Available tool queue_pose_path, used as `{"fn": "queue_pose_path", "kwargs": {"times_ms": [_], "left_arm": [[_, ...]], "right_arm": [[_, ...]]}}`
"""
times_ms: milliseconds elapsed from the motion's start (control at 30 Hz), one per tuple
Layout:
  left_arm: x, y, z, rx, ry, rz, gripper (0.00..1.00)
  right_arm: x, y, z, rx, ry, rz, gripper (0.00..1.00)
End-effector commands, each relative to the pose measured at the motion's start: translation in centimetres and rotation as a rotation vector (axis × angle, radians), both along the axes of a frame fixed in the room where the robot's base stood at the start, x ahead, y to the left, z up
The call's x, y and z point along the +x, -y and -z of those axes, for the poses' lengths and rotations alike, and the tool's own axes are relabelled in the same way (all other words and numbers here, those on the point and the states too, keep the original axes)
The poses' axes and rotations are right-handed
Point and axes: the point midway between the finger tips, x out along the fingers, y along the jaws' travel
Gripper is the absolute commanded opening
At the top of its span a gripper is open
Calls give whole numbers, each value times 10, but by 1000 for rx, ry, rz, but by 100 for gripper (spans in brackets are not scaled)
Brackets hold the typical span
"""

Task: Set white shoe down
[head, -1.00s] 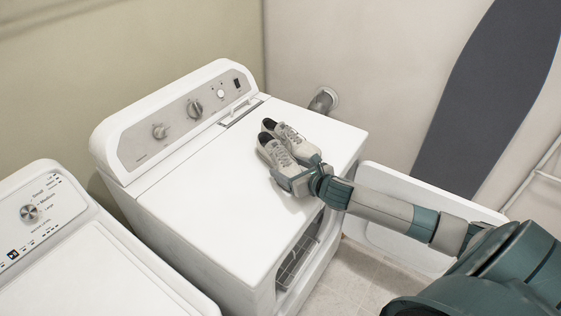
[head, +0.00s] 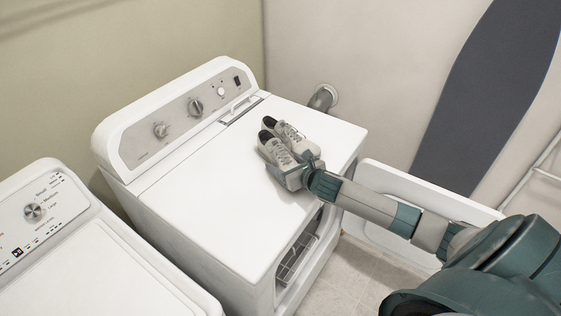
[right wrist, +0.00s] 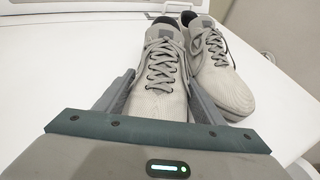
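Two white-grey shoes with dark insides stand side by side on the dryer top (head: 205,195), toes toward my right arm. The left white shoe (head: 273,150) is in my right gripper (head: 295,172); in the right wrist view this shoe (right wrist: 160,88) sits between the fingers of the gripper (right wrist: 160,85), which press close along both sides of its toe. The other shoe (head: 291,136) is just to its right, and one finger lies beside it; it also shows in the right wrist view (right wrist: 220,72). The held shoe looks upright, with its sole at or very near the surface. My left gripper is out of view.
The dryer's control panel (head: 185,110) rises along the back. Its door (head: 400,205) hangs open below my right arm. A washer (head: 90,270) stands at the lower left. The dryer top left of the shoes is clear. An ironing board (head: 490,100) leans at the right.

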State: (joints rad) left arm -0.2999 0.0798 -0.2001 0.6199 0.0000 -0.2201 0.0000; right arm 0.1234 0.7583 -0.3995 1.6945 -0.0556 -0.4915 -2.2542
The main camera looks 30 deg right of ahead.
Motion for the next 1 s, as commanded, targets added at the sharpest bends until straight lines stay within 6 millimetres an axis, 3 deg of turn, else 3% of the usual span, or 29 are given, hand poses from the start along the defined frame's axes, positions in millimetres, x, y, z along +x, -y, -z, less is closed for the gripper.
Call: {"fn": "queue_pose_path", "kwargs": {"times_ms": [67, 467, 667, 1000], "left_arm": [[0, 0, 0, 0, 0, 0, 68], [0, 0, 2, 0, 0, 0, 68], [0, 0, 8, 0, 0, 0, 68], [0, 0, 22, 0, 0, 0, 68]], "right_arm": [[1, 0, -2, -1, 3, 0, 25], [1, 1, -9, -2, 5, -1, 25], [1, 1, -28, -4, 5, -3, 25], [1, 1, -79, -4, 6, -3, 25]]}}
